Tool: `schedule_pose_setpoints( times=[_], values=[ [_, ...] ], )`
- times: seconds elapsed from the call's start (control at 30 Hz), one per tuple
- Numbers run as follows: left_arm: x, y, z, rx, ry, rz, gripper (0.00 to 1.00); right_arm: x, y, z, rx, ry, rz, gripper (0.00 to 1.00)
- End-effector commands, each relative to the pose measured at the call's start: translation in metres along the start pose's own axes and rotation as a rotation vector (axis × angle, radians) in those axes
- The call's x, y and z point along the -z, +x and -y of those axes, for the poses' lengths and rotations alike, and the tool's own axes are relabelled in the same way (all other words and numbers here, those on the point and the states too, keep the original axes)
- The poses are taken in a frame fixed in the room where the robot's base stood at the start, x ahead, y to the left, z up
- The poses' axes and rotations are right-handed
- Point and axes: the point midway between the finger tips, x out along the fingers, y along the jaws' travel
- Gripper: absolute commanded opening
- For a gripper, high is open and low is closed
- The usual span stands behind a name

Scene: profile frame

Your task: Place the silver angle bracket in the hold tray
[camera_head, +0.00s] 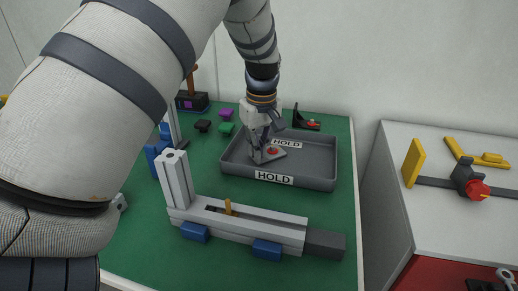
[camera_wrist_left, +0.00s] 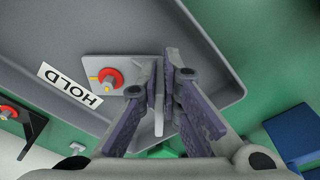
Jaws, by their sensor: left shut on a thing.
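The silver angle bracket (camera_head: 270,156) has a flat plate with a red round part on it. It is inside the outline of the grey hold tray (camera_head: 318,178), towards its left end, low over or on the floor; I cannot tell whether it touches. My left gripper (camera_head: 262,146) reaches down into the tray and is shut on the bracket's upright flange. In the left wrist view the flange is between the fingers (camera_wrist_left: 164,98), and the plate (camera_wrist_left: 128,68) extends left beside the tray's HOLD label. My right gripper is not in view.
A black bracket with a red part (camera_head: 307,123) stands behind the tray. A grey profile frame with blue feet (camera_head: 245,222) lies in front. Purple, black and green pieces (camera_head: 226,128) are left of the tray. The tray's right half is empty. A white side table (camera_head: 450,215) stands right.

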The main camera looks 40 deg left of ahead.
Motion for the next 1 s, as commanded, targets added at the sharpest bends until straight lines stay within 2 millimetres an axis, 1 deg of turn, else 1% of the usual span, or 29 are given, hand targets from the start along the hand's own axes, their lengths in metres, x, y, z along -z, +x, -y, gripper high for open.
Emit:
schedule_pose_setpoints(
  times=[0.07,0.1,0.17,0.43,0.5,0.57,0.8,0.9,1.0],
  values=[
    [-0.001,0.003,0.0,0.001,0.0,0.001,0.0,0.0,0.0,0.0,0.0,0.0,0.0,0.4],
    [-0.001,0.003,0.0,0.002,0.0,0.001,0.13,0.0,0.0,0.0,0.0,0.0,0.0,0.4],
    [-0.001,0.003,0.0,0.001,0.0,0.001,0.26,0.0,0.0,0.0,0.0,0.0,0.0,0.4],
    [-0.001,0.002,0.0,0.001,0.0,0.001,0.26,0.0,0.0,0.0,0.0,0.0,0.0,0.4],
    [0.0,-0.002,0.0,0.0,0.0,0.0,0.26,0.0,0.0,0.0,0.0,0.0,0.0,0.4],
    [0.0,-0.012,-0.001,-0.002,0.001,-0.001,0.26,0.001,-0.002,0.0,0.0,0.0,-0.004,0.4],
    [0.001,-0.079,-0.001,-0.006,0.001,-0.004,0.26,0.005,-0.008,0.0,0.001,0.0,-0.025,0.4],
    [0.001,-0.1,-0.001,-0.003,0.0,-0.003,0.26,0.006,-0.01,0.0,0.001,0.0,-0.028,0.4],
    [0.0,-0.114,0.0,0.001,0.0,-0.001,0.26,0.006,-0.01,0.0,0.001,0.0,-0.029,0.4]
  ],
)
